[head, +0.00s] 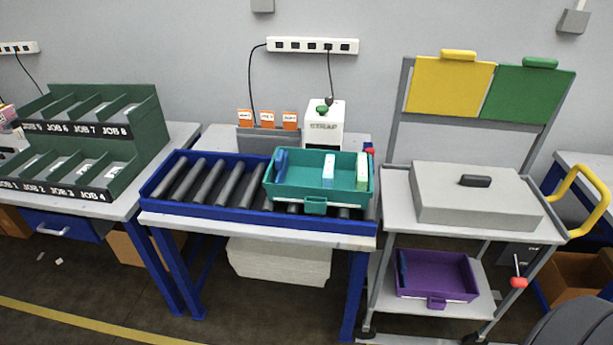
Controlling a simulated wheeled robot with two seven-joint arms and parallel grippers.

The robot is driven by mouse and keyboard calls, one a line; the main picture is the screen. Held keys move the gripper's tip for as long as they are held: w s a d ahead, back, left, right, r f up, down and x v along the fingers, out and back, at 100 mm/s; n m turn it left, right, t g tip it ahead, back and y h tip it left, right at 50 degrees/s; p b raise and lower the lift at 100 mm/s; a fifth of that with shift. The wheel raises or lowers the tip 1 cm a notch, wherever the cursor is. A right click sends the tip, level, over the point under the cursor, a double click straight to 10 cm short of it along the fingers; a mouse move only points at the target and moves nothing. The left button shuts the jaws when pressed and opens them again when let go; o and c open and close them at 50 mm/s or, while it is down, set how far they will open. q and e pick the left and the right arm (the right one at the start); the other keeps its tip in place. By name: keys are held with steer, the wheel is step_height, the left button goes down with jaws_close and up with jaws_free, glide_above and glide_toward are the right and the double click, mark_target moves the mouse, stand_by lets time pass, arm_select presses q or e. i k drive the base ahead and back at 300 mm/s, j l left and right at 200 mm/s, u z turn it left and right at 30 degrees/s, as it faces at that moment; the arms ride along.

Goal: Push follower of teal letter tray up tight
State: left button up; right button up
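The teal letter tray (317,207) sits on the roller table, toward its right end. A dark blue upright piece, which looks like its follower (281,162), stands at the tray's left end. A white and light blue upright bundle (328,172) stands right of the tray's middle, apart from the follower. A pale green and white bundle (362,172) stands at the right end. Bare tray floor shows between the follower and the first bundle, and between the two bundles. Neither of my grippers is in view.
The blue-framed roller table (250,222) has bare rollers left of the tray. A white STRAP machine (324,128) stands behind the tray. A cart (400,205) at right carries a grey lidded box (477,207) and, below, a purple tray (440,275). Green job racks (95,140) stand left.

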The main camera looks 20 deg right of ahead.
mark_target(282, 160)
steer(key=i+j+z, duration=0.15)
steer(key=i, duration=0.25)
steer(key=i+j+z, duration=0.15)
steer(key=i, duration=0.25)
steer(key=i+j+z, duration=0.15)
steer(key=i, duration=0.2)
